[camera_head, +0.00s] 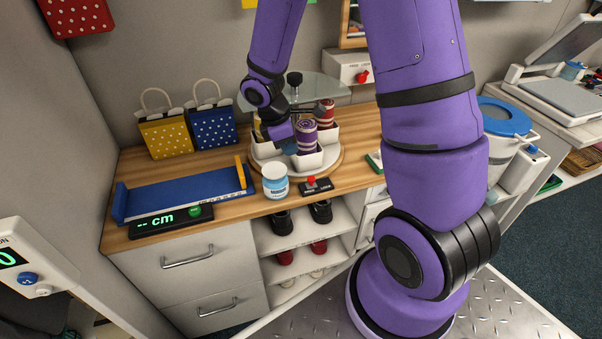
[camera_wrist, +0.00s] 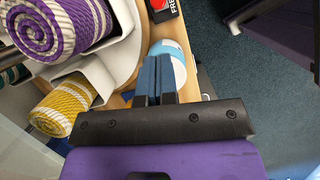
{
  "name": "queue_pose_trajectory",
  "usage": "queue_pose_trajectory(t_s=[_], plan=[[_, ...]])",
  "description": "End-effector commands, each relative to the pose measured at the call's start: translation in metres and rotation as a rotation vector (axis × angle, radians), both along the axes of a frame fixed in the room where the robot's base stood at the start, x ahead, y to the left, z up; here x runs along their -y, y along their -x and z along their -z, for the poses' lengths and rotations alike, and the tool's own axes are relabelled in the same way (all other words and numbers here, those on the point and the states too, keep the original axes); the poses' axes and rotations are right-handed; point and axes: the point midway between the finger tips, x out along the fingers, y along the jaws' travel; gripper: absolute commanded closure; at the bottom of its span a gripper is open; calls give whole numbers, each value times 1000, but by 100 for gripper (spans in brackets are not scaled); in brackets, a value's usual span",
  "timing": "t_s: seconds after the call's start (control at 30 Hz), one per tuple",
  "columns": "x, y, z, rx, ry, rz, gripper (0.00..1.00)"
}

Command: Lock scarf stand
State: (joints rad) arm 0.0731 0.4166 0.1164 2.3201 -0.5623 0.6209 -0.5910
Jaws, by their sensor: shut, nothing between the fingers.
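The scarf stand (camera_head: 328,162) is a round turntable with white compartments on a wooden base, under a glass top with a black knob. Its rolled scarves are purple (camera_head: 307,137), red (camera_head: 325,113) and yellow. In the wrist view, the purple-striped scarf (camera_wrist: 60,25) and yellow-striped scarf (camera_wrist: 62,105) lie to the left of the fingers. A small black switch with a red knob (camera_head: 312,181) sits in front of the stand; its setting is too small to tell. It shows partly at the wrist view's top edge (camera_wrist: 161,6). My gripper (camera_wrist: 156,78) is shut and empty, at the stand's front left.
A blue-and-white jar (camera_head: 275,182) stands left of the switch, close to my fingers in the wrist view. A blue measuring tray (camera_head: 185,194) and two dotted bags (camera_head: 165,134) are further left. A small green-and-white item (camera_head: 375,162) lies right of the stand.

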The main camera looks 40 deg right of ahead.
Motion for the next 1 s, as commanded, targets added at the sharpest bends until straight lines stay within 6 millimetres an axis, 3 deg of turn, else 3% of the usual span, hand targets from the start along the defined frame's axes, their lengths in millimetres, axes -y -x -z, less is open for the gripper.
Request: queue_pose_trajectory(t_s=[0.57,1.0], plan=[[2,1,12,-11,-1,-10,100],[20,10,76,-13,-1,-12,100]])
